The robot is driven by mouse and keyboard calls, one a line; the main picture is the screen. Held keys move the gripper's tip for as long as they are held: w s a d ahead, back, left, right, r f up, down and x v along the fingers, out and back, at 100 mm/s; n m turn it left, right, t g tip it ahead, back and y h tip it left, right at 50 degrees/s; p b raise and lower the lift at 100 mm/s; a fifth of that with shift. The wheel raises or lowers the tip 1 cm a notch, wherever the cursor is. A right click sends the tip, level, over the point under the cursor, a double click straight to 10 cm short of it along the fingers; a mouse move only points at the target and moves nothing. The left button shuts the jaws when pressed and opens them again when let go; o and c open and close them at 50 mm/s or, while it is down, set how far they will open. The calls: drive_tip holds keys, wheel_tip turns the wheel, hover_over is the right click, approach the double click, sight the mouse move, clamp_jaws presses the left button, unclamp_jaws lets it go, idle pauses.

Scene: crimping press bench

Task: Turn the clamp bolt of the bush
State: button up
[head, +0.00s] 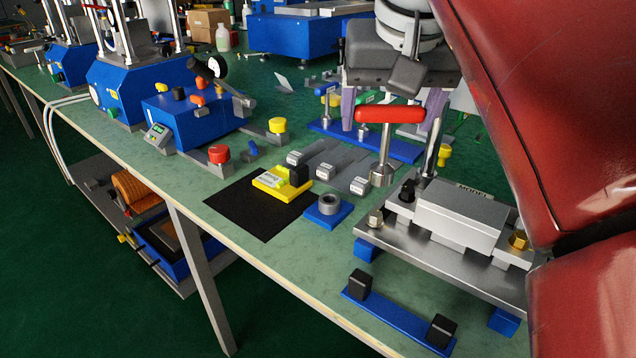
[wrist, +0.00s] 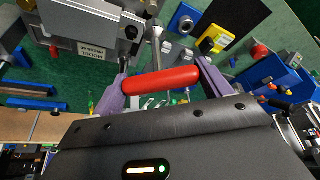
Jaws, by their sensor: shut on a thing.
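My gripper (head: 392,112) is shut on the red handle (head: 390,114) of a T-handled socket wrench, its purple fingers at the two ends of the handle. The wrench shaft points down, and its metal socket (head: 383,175) appears to hang above the left end of the press fixture (head: 462,212). A hex bolt (head: 375,218) stands on that end, below the socket and apart from it in the picture. A brass bolt (head: 518,240) is at the other end. The wrist view shows the red handle (wrist: 160,90) and part of the fixture (wrist: 90,20). I cannot tell which part is the bush.
A blue block with a grey ring (head: 328,206), a yellow block (head: 280,183) on a black mat (head: 240,205) and grey labelled blocks lie left of the fixture. A blue tool rack (head: 365,140) stands behind. A blue bar with black posts (head: 395,318) lies at the front.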

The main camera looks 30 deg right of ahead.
sight(386, 153)
drive_tip(key=shift+f, duration=0.1)
idle(0.3)
drive_tip(key=shift+f+b, duration=1.9)
drive_tip(key=shift+f, duration=0.3)
drive_tip(key=shift+f+b, duration=0.95)
drive_tip(key=shift+f, duration=0.2)
